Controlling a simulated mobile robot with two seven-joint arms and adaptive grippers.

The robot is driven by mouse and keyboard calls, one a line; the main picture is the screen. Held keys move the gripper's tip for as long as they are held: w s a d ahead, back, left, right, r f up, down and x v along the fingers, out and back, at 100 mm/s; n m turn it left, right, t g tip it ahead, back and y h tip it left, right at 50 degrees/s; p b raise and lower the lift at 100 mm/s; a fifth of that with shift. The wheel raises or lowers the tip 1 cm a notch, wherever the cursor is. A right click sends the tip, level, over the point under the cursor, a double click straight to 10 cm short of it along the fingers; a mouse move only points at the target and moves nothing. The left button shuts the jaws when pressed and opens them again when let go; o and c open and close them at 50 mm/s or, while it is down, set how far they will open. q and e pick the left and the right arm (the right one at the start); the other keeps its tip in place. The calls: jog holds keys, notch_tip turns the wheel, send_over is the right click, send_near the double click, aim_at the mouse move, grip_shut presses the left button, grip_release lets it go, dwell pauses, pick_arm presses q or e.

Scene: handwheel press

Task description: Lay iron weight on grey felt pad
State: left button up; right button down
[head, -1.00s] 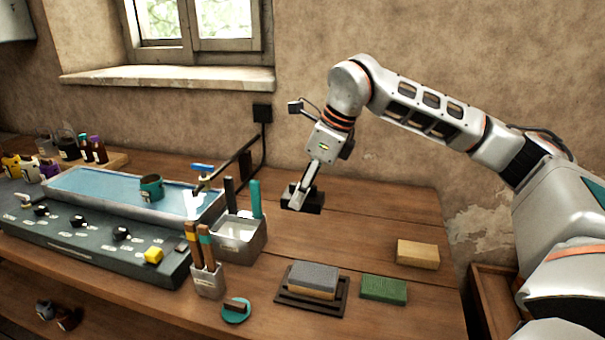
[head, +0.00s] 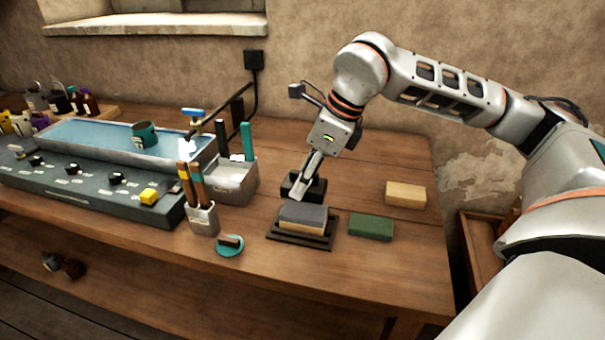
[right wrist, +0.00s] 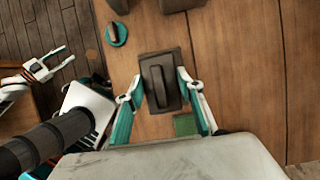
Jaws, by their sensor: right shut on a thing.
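The iron weight (head: 316,187) is a black block with a raised handle bar. My right gripper (head: 309,184) is shut on it, with one finger on each side in the right wrist view (right wrist: 160,84). The weight is held level, just behind and seemingly above the grey felt pad (head: 303,215). The pad lies on a tan block on a dark tray (head: 290,240). In the right wrist view the weight hides the pad. My left gripper (right wrist: 62,60) shows only at the left of the right wrist view, empty with its fingers apart.
A green block (head: 371,227) lies right of the tray and a tan block (head: 405,194) behind it. A cup of brushes (head: 203,219), a teal dish (head: 229,246) and a grey metal box (head: 233,183) stand to the left. The table's right front is clear.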

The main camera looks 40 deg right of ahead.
jog(key=shift+f+b, duration=0.8)
jog(key=shift+f, duration=1)
jog(key=shift+f+b, duration=0.3)
jog(key=shift+f, duration=0.1)
jog(key=c, duration=1.2)
grip_release()
jog(key=shift+c, duration=0.2)
jog(key=shift+f, duration=0.1)
